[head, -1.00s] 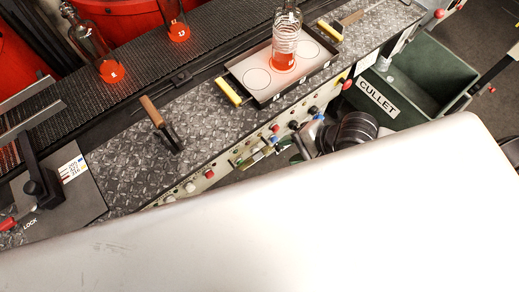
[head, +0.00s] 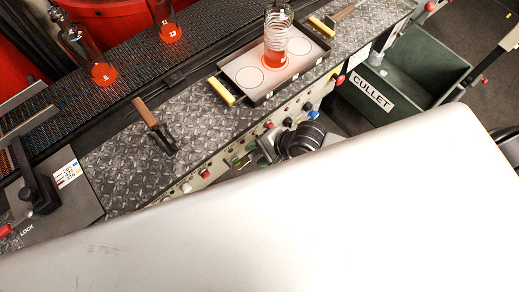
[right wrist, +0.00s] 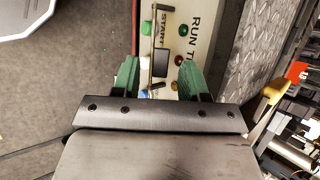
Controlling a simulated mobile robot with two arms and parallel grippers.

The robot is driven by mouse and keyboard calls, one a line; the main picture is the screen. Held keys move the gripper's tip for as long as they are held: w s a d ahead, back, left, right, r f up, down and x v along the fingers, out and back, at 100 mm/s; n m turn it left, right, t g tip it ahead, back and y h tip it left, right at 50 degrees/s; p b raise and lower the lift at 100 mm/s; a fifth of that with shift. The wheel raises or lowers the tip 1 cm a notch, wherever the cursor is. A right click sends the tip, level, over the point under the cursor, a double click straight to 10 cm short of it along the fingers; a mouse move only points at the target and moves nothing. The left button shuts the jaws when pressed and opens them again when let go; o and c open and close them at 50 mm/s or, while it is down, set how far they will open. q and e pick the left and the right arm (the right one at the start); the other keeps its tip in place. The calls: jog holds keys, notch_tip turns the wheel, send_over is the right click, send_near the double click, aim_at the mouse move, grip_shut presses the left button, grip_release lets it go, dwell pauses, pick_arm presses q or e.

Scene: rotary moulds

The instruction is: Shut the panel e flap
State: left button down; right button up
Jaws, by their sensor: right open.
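My right gripper (right wrist: 157,70) is open, with its two green fingers apart in front of the button panel (right wrist: 197,50). A thin tan-edged piece with a dark block, which may be the flap (right wrist: 153,35), stands out from the panel and shows nearly edge-on between the fingers. No letter on it is legible, and I cannot tell whether a finger touches it. In the head view my right gripper (head: 240,159) is small beside the front panel (head: 207,172), and the flap cannot be made out there. My left gripper is not in view.
A tray (head: 228,67) with a bottle (head: 276,35) sits on the tread-plate ledge (head: 200,115) above the panel. A wooden-handled tool (head: 146,113) lies on the ledge. A green CULLET bin (head: 425,60) stands to the right. A large pale surface fills the lower foreground.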

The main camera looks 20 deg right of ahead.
grip_shut()
dwell(0.7)
